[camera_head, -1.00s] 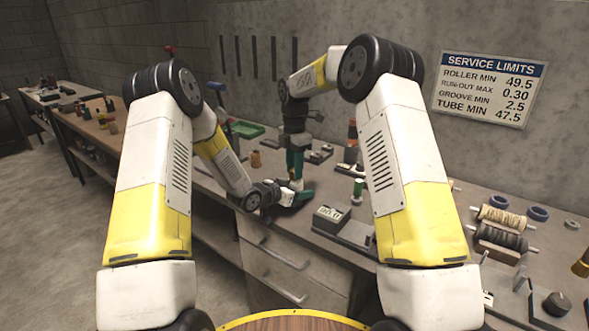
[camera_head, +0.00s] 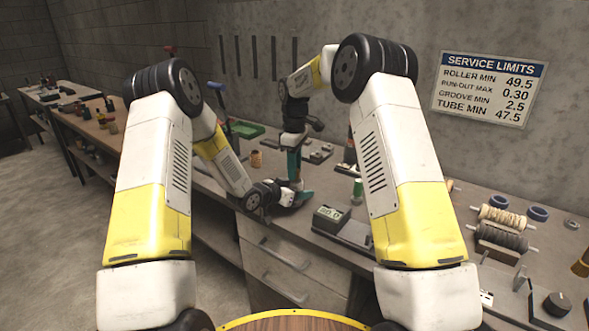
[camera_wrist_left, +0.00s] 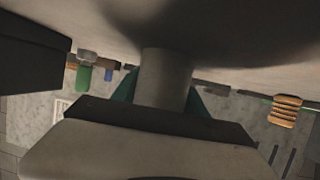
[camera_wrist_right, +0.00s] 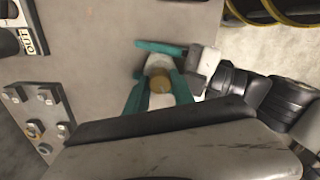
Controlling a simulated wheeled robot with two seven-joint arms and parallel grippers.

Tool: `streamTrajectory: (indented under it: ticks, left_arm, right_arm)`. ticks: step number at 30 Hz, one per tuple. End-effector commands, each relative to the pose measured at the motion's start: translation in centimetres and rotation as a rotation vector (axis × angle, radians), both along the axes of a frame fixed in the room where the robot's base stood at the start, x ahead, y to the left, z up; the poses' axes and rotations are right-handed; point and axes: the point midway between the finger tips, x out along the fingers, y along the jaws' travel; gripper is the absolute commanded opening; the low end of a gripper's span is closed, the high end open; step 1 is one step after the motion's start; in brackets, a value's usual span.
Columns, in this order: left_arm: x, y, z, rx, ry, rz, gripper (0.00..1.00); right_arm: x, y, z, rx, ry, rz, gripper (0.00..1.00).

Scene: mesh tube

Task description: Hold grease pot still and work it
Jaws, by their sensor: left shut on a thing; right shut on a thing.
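The grease pot shows in the left wrist view as a pale grey cylinder (camera_wrist_left: 165,78), upright between the teal fingers of my left gripper (camera_wrist_left: 160,92), which is shut on it low down. In the right wrist view a round brass-coloured top (camera_wrist_right: 161,84) sits between the teal fingers of my right gripper (camera_wrist_right: 158,90), which is shut on the pot from above. In the head view my right gripper (camera_head: 294,165) points straight down over my left gripper (camera_head: 301,198), which lies low at the bench top. The fingers hide most of the pot.
A digital gauge (camera_head: 330,215) stands on the bench to the right, with a green-based bottle (camera_head: 357,190) behind it. A brass-coloured cylinder (camera_head: 256,159) and a green tray (camera_head: 245,129) are to the left. Rollers (camera_head: 502,218) lie at the far right.

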Motion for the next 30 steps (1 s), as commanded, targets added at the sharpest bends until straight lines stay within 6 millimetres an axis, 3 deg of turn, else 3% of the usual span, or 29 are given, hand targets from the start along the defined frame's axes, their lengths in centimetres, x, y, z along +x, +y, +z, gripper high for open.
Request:
streamTrajectory:
  ticks: [30]
  left_arm:
    - [-0.03,0.09,-0.13,0.002,0.003,0.001,0.00]
  right_arm:
    - [0.04,0.02,0.12,0.000,-0.001,-0.964,0.00]
